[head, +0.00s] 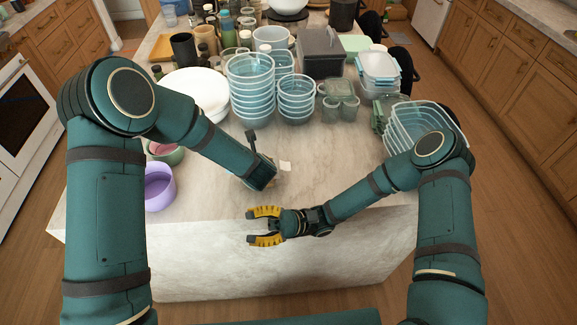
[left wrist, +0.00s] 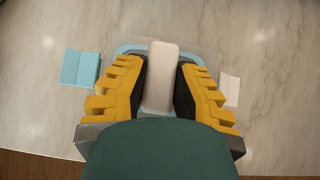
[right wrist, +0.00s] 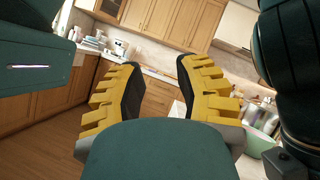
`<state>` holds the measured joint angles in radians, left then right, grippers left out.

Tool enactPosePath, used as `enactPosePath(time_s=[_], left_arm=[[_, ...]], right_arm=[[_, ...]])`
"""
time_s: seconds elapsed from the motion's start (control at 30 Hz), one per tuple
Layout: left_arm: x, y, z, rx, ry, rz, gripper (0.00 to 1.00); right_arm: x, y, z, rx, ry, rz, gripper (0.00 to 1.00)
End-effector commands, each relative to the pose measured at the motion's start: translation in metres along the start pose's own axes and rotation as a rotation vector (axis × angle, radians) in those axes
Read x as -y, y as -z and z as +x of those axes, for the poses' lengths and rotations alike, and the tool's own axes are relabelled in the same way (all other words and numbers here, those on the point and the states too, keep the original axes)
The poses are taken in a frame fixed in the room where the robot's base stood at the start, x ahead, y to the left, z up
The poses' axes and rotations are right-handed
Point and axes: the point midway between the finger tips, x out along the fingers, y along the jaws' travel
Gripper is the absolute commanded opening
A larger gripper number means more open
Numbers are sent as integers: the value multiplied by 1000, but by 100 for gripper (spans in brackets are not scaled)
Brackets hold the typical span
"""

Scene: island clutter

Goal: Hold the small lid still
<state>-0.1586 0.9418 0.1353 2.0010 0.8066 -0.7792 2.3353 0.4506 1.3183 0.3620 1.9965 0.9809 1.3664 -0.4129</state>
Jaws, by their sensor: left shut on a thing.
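In the left wrist view a small lid (left wrist: 125,48), clear with a pale blue rim, lies low over the counter. A pale oblong piece (left wrist: 160,70) stands up at its middle and looks like its handle. My left gripper (left wrist: 161,90) is shut on this piece, one finger on each side. In the head view my left gripper (head: 262,175) points down at the counter and hides the lid. My right gripper (head: 250,226) is open and empty in front of the counter's near edge. The right wrist view shows nothing between its fingers (right wrist: 156,78).
A blue piece (left wrist: 80,68) and a white piece (left wrist: 230,89) lie beside the lid. Stacked bowls (head: 252,85), a white bowl (head: 195,90), a purple bowl (head: 159,186) and stacked containers (head: 420,125) stand on the counter (head: 330,175). Its front middle is mostly bare.

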Motion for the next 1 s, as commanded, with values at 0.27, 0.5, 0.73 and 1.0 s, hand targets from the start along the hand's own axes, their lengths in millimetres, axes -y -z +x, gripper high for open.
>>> enactPosePath(time_s=[0.27, 0.5, 0.73, 1.0], left_arm=[[0, 0, 0, 0, 0, 0, 0], [0, 0, 0, 0, 0, 0, 0], [0, 0, 0, 0, 0, 0, 0], [0, 0, 0, 0, 0, 0, 0]], right_arm=[[48, 4, -18, 105, 623, 387, 32], [79, 22, -64, 278, 1120, 686, 32], [79, 44, -118, 492, 1546, 926, 32], [62, 59, -150, 655, 1820, 1065, 32]])
